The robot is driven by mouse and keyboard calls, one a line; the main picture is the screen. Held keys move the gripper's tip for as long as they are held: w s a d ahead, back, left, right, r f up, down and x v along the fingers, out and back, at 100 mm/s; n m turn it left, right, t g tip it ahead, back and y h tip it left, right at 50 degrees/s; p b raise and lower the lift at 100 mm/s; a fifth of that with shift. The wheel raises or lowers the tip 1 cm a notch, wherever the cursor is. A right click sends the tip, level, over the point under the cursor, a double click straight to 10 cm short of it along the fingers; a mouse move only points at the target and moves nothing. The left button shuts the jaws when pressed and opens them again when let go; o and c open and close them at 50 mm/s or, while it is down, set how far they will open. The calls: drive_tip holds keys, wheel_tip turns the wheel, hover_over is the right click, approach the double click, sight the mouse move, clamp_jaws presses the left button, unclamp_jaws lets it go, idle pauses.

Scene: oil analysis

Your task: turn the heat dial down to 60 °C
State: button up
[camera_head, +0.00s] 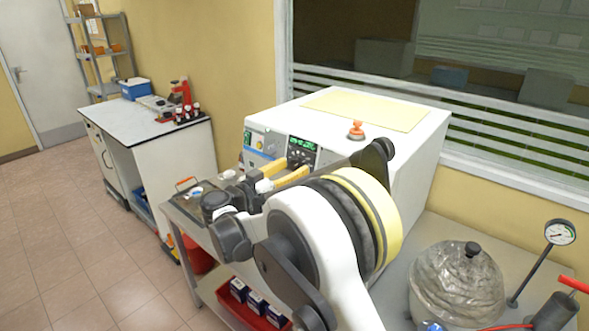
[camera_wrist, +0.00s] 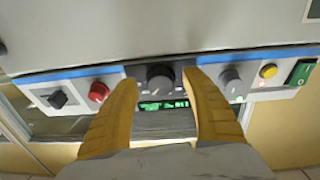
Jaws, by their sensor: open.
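The white machine (camera_head: 395,150) carries a control panel on its front. In the wrist view a round black dial (camera_wrist: 160,76) sits between the two yellow fingertips of my gripper (camera_wrist: 160,84). The fingers are open, one on each side of the dial, with visible gaps. A green lit display (camera_wrist: 163,105) lies by the dial; its reading is partly cut off and too small to read surely. In the head view my gripper (camera_head: 294,169) reaches the panel just under the green display (camera_head: 302,143), and the dial is mostly hidden there. No dial label is legible.
A grey knob (camera_wrist: 230,78) and a red button (camera_wrist: 98,91) flank the fingers. A black knob (camera_wrist: 58,98), yellow button (camera_wrist: 268,70) and green switch (camera_wrist: 301,71) are farther out.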

drive_tip(key=shift+w+d, duration=0.25)
drive_tip(key=shift+w, duration=0.15)
drive_tip(key=c, duration=1.2)
drive_tip(key=shift+n, duration=0.3)
drive_tip(key=n+b, duration=0.1)
drive_tip(key=n, duration=0.2)
drive_tip(key=n+t+y, duration=0.1)
drive_tip(key=n, duration=0.2)
drive_tip(key=shift+s+d+y+b, duration=0.1)
drive_tip(key=shift+y+b, duration=0.2)
drive_tip(key=shift+b, duration=0.05)
drive_tip(key=n, duration=0.3)
drive_tip(key=n+y, duration=0.1)
drive_tip(key=n, duration=0.3)
drive_tip(key=shift+y, duration=0.3)
